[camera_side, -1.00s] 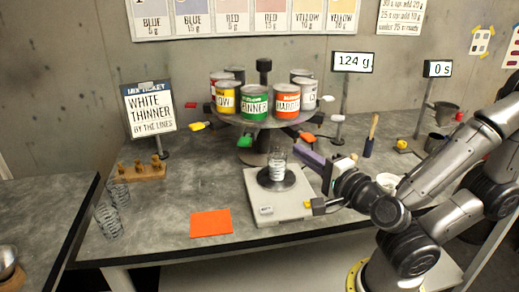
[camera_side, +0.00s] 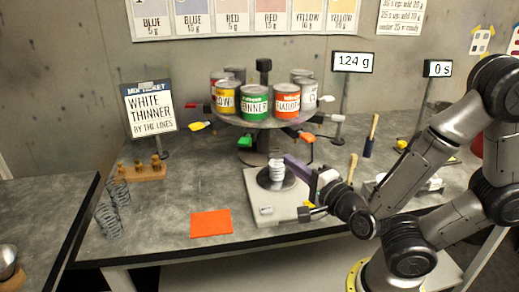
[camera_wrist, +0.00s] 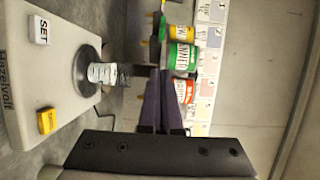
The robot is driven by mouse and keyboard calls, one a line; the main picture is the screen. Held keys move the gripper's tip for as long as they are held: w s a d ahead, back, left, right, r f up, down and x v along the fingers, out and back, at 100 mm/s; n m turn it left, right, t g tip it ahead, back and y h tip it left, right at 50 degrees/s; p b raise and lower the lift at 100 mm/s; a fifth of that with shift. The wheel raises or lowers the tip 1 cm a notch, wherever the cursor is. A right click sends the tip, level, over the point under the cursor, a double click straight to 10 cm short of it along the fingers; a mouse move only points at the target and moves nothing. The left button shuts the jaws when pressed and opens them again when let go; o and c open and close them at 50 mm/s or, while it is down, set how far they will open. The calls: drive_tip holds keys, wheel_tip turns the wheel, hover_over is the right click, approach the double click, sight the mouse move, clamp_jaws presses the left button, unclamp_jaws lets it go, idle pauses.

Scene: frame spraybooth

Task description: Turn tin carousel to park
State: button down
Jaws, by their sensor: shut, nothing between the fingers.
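The tin carousel (camera_side: 240,119) is a round grey turntable on a dark post at the back of the bench. It carries several tins, among them a yellow tin (camera_side: 227,98), a green thinner tin (camera_side: 254,103) and an orange-red hardener tin (camera_side: 286,101). Coloured tabs stick out below its rim, including an orange one (camera_side: 306,137). My gripper (camera_side: 289,160) is shut and empty, in front of and below the carousel's right side, apart from it. In the wrist view its dark fingers (camera_wrist: 162,80) point towards the tins. No park mark can be made out.
A scale (camera_side: 257,205) with a clear cup (camera_side: 277,170) stands close below my fingers; the display (camera_side: 353,62) reads 124 g. An orange mat (camera_side: 211,223) lies front left.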

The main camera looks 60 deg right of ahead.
drive_tip(key=x, duration=0.2)
approach(250, 142)
drive_tip(key=w+d, duration=0.3)
drive_tip(key=d, duration=0.1)
drive_tip(key=shift+w+a+f, duration=0.1)
drive_tip(key=shift+w+a, duration=0.15)
drive_tip(key=shift+w, duration=0.4)
drive_tip(key=shift+w+a+f, duration=0.1)
drive_tip(key=shift+w+a, duration=0.15)
drive_tip(key=shift+w, duration=0.35)
drive_tip(key=shift+w, duration=0.1)
